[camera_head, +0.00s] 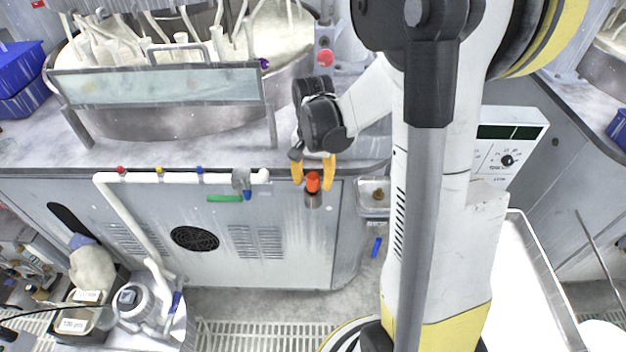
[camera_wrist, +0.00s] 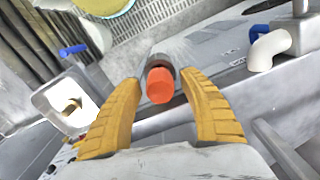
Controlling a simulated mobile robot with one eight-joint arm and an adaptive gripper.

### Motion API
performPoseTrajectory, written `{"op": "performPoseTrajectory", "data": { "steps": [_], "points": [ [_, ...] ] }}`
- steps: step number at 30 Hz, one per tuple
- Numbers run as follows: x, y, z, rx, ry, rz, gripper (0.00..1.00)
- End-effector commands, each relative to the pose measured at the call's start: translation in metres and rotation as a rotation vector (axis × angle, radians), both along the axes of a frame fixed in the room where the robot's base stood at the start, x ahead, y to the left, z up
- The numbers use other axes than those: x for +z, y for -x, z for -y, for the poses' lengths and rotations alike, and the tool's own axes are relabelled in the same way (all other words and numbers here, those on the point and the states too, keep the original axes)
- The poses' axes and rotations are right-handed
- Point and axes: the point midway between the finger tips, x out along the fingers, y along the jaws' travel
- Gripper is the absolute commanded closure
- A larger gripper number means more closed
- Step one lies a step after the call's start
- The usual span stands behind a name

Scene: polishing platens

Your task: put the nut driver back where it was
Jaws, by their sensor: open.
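The nut driver appears to be the piece with the orange-red end (camera_head: 313,182). It points up at the front of the grey bench, with a grey cylindrical part below it. I cannot tell whether that part is its shaft or a holder. In the wrist view its orange end (camera_wrist: 160,86) faces the camera, with a dark collar and grey cylinder behind. My gripper (camera_head: 313,183) is open, with one yellow finger on each side of the orange end. In the wrist view gaps show between the fingers (camera_wrist: 160,92) and the orange end.
A white pipe (camera_head: 185,177) runs along the bench front at left, with a grey clamp and a blue-tipped piece (camera_head: 246,195) near its end. A small white tray (camera_head: 373,208) hangs to the right, holding a brown item. A polishing platen (camera_head: 180,120) stands behind.

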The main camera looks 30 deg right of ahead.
Motion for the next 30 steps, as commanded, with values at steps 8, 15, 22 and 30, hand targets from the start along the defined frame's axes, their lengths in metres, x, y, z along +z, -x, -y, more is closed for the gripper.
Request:
{"op": "performPoseTrajectory", "data": {
  "steps": [8,15,22,30],
  "points": [
    [0.048,0.0,0.0,0.0,0.0,0.0,0.51],
    [0.1,0.001,-0.001,0.0,0.0,0.0,0.51],
    [0.123,0.002,-0.002,0.007,0.001,0.005,0.51],
    [0.158,0.027,-0.043,0.219,0.05,0.145,0.51]
  ]
}}
